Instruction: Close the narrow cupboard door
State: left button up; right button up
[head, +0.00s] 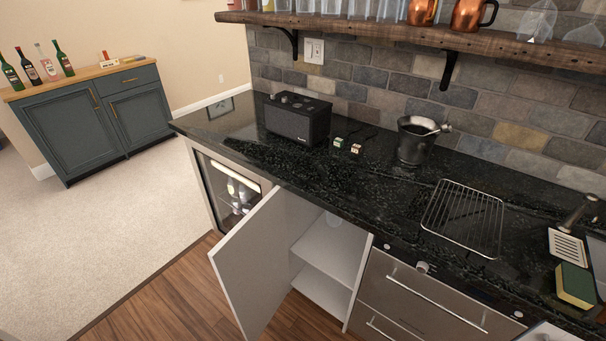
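The narrow cupboard door (257,267) is white and stands wide open, swung out from the front of the counter. Its hinged side is at the left of the cupboard opening, next to the glass-fronted cooler. The door's lower part runs close to the bottom of the picture. Neither of my grippers is in view.
The black stone counter (350,185) carries a black speaker (297,118), a dark bucket (416,140) and a wire rack (463,217). Steel drawers (420,300) are right of the cupboard. Wooden floor (175,290) is clear left of the door.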

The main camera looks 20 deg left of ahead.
aim_at(251, 263)
jog(key=j+z, duration=0.2)
jog(key=z, duration=0.25)
jog(key=j+z, duration=0.25)
jog(key=z, duration=0.25)
jog(key=k+j+z, duration=0.1)
jog(key=j, duration=0.35)
jog(key=j+z, duration=0.1)
jog(key=j, duration=0.3)
jog(key=k+j+z, duration=0.1)
jog(key=j, duration=0.35)
jog(key=k+j+z, duration=0.15)
jog(key=j, duration=0.25)
jog(key=k+j+z, duration=0.1)
jog(key=j, duration=0.3)
jog(key=k+j+z, duration=0.1)
jog(key=k+j, duration=0.15)
jog(key=k+j+z, duration=0.1)
jog(key=j, duration=0.35)
jog(key=k+j, duration=0.15)
jog(key=j, duration=0.15)
jog(key=k+j, duration=0.2)
jog(key=j, duration=0.1)
